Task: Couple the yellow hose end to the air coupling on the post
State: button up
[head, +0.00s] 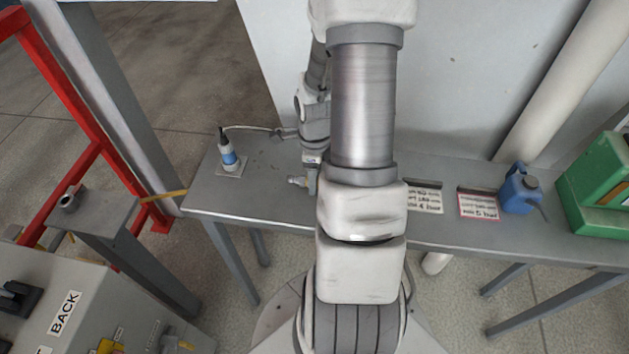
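A grey post (120,250) stands at the left, beside the red frame. A small grey ring-shaped fitting (68,203) sits on its flat top and looks like the air coupling. A thin yellow strip (164,196) runs between the red frame and the table's left edge; I cannot tell whether it is the hose. No yellow hose end shows clearly. My gripper (300,181) is over the left part of the table, right of the post and well apart from it. My arm hides part of it, and its fingers are too small to read.
The grey table (265,195) carries a blue-and-white bottle (228,154), labelled cards (478,206), a blue can (520,190) and a green container (600,185). A red frame (75,115) stands at the left. A grey cabinet marked BACK (110,300) is at the lower left.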

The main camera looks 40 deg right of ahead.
grip_shut()
